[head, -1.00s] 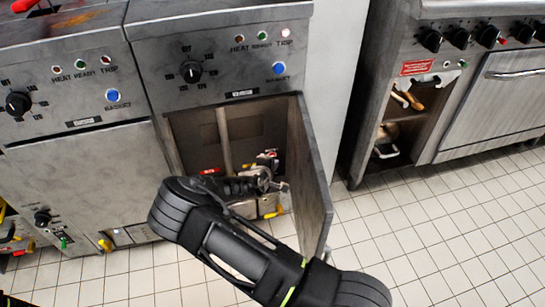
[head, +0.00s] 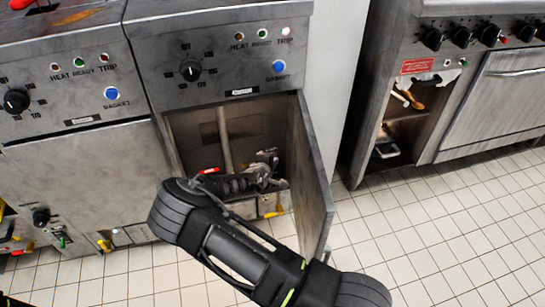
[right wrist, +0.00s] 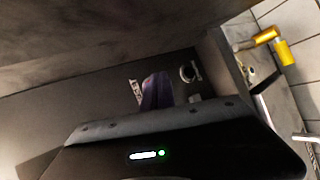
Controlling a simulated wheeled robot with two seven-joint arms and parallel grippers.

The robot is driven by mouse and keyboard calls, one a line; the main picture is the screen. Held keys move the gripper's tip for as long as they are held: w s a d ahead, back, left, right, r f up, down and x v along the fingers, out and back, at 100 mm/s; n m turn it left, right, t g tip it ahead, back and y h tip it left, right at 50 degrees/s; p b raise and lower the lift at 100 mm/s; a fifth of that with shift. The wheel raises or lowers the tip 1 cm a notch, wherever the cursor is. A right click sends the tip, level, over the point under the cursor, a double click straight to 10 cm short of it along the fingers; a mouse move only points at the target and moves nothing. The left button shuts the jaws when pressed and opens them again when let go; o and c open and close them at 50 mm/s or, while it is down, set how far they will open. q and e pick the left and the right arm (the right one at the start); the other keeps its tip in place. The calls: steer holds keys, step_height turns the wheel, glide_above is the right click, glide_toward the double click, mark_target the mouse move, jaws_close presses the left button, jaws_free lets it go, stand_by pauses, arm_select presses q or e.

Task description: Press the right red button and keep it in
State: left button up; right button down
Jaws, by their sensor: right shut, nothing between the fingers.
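My right gripper (head: 268,165) is inside the open cabinet of the right fryer (head: 240,90), its arm coming up from the bottom of the head view. It is shut and empty, with the fingertips near the cabinet's right inner side. No red button shows clearly. The area in front of the fingers is dark and partly hidden by the gripper, so I cannot tell whether they touch a button. In the right wrist view the dark gripper body fills the bottom and a purple part (right wrist: 156,92) shows beyond it. The right fryer's TRIP lamp (head: 286,30) glows pale pink.
The open cabinet door (head: 312,185) stands close to the right of my arm. A red handle (head: 208,171) and a vertical pipe (head: 225,140) are inside the cabinet. A yellow valve handle (right wrist: 265,40) shows in the right wrist view. The tiled floor at right is clear.

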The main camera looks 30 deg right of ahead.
steer(key=shift+w+d+b, duration=0.1)
steer(key=shift+w+b, duration=0.3)
steer(key=shift+w, duration=0.05)
stand_by(0.5)
steer(key=shift+s, duration=0.1)
stand_by(1.4)
steer(key=shift+s+a+p, duration=0.3)
steer(key=shift+s+p, duration=0.2)
steer(key=shift+s, duration=0.25)
steer(key=shift+s, duration=0.1)
steer(key=s, duration=0.1)
steer(key=s+a+p, duration=0.1)
steer(key=s, duration=0.1)
steer(key=s+p, duration=0.1)
steer(key=shift+s+a, duration=0.25)
steer(key=shift+a, duration=0.05)
